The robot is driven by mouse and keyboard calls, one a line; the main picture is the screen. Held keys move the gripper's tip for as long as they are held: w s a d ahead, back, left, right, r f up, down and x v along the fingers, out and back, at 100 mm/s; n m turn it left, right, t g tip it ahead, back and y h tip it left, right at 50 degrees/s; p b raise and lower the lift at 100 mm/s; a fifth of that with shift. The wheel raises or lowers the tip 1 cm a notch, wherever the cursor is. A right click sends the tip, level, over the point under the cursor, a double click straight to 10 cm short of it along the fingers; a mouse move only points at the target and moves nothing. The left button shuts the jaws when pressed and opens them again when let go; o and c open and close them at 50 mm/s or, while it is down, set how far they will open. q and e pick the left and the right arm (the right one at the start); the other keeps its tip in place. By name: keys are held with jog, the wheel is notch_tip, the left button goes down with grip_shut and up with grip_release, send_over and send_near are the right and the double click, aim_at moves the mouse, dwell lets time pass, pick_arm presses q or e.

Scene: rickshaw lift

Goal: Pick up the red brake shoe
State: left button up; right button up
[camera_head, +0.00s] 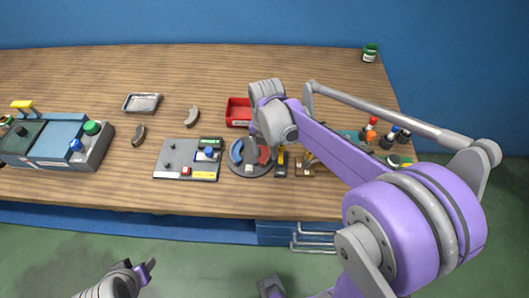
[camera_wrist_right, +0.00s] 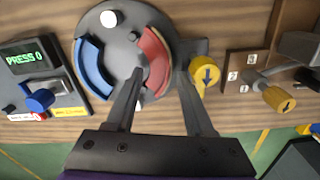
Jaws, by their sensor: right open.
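The red brake shoe (camera_wrist_right: 153,61) is a curved piece on the right side of a round dark grey plate (camera_wrist_right: 112,88) in the right wrist view. In the head view the red brake shoe (camera_head: 265,156) shows just below my wrist. A matching blue shoe (camera_wrist_right: 90,67) lies on the plate's left side. My right gripper (camera_wrist_right: 164,72) is open. Its fingers lie either side of the red shoe in the picture, the left finger overlapping its lower part. I cannot tell whether they touch.
A control panel (camera_head: 188,159) is left of the plate. A red bin (camera_head: 238,112) is behind it. Several bottles (camera_head: 385,135) stand at the right. The table's back is largely clear.

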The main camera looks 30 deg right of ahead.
aim_at(265, 155)
jog(key=shift+f, duration=0.7)
grip_shut()
notch_tip(265, 155, up, 10)
jog(key=shift+p, duration=0.35)
